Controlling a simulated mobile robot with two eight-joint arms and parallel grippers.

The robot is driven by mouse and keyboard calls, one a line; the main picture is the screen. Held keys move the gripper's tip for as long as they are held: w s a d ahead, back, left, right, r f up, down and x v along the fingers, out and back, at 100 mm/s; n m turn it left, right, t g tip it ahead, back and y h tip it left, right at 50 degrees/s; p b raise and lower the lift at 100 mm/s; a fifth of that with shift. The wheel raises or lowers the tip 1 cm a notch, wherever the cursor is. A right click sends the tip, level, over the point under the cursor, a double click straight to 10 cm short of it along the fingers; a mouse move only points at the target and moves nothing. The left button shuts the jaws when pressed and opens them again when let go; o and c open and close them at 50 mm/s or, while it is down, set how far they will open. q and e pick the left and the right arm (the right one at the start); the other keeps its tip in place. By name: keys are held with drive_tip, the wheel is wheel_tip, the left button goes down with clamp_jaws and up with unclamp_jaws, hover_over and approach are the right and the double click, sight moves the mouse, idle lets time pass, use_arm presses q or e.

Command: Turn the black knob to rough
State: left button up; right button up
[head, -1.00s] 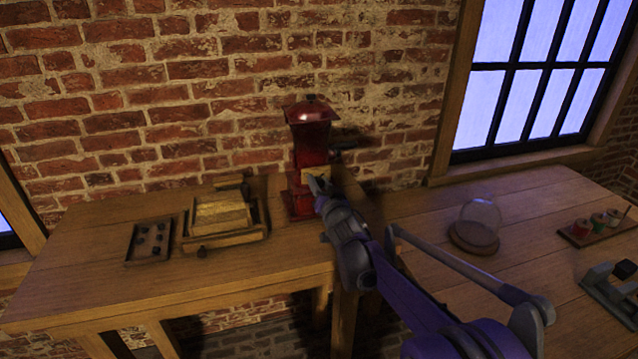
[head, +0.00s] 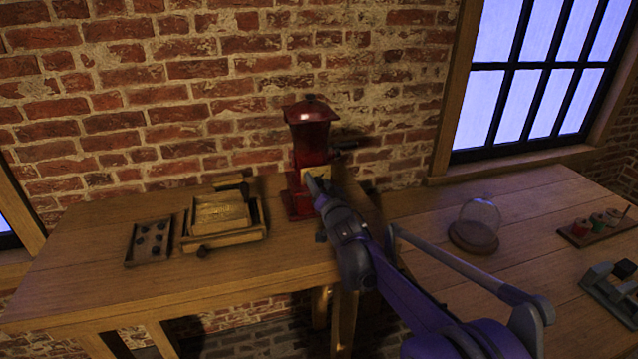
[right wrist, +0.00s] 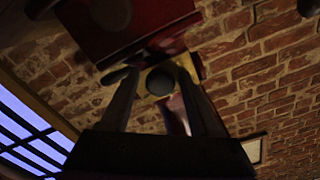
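A tall red grinder (head: 309,140) stands at the back of the left wooden table, near the brick wall. A pale yellow plate (head: 316,171) is on its front. In the right wrist view the round black knob (right wrist: 160,81) sits in front of the yellow plate (right wrist: 152,98). My right gripper (head: 313,187) is at the front of the grinder. Its two fingers (right wrist: 157,76) stand one on each side of the knob, apart, with a small gap seeming to show beside it. The lettering on the plate cannot be read. My left gripper is not in view.
A wooden box with a crank (head: 222,234) and a dark tray of small pieces (head: 148,242) lie left of the grinder. A glass dome (head: 478,222) and a spool rack (head: 590,232) stand on the right table. The left table's front is clear.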

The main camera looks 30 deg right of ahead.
drive_tip(key=shift+s, duration=0.1)
drive_tip(key=v, duration=1)
drive_tip(key=shift+s, duration=0.35)
